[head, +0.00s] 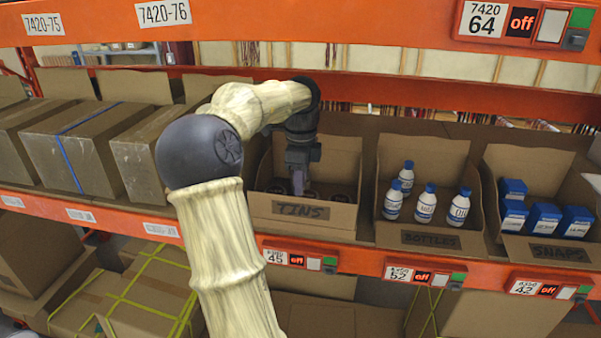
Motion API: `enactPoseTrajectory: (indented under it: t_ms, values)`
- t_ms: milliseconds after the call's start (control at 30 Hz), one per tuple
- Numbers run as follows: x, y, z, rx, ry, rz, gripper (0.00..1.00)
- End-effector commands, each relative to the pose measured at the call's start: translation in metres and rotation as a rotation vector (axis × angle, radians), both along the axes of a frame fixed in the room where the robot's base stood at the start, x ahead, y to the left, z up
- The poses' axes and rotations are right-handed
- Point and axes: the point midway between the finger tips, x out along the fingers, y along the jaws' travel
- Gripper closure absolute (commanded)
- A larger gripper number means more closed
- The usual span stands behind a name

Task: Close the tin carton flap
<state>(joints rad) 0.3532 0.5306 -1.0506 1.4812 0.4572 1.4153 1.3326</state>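The tin carton (287,224), a brown cardboard box marked TINS on its front, stands on the orange shelf in the middle of the head view. Its tall back flap (338,165) stands upright behind the opening. My gripper (298,188) points down into the carton from above, its lower end inside or just over the opening. Several dark round tins (338,192) show in the carton, partly hidden by my gripper. The finger gap is too small and dark to tell whether it is open or shut on anything.
To the right stand the open BOTTLES carton (430,238) with white, blue-capped bottles and the open SNAPS carton (545,250) with blue boxes. Closed brown cartons (75,150) fill the left. An orange beam (400,56) crosses above, and the shelf's front beam (350,259) runs below.

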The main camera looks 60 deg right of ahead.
Motion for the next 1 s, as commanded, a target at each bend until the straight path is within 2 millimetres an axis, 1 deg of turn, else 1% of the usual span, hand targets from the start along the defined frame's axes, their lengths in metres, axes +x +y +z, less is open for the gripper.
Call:
enactPoseTrajectory:
  t_ms: [100,200,300,1000]
  values:
    - [0.000,-0.001,0.019,-0.004,-0.001,0.001,0.75]
    - [0.000,-0.001,0.030,-0.001,0.000,0.001,0.75]
    - [0.000,-0.001,0.037,0.000,0.001,0.001,0.75]
    - [0.000,0.000,0.039,0.001,0.002,0.000,0.75]
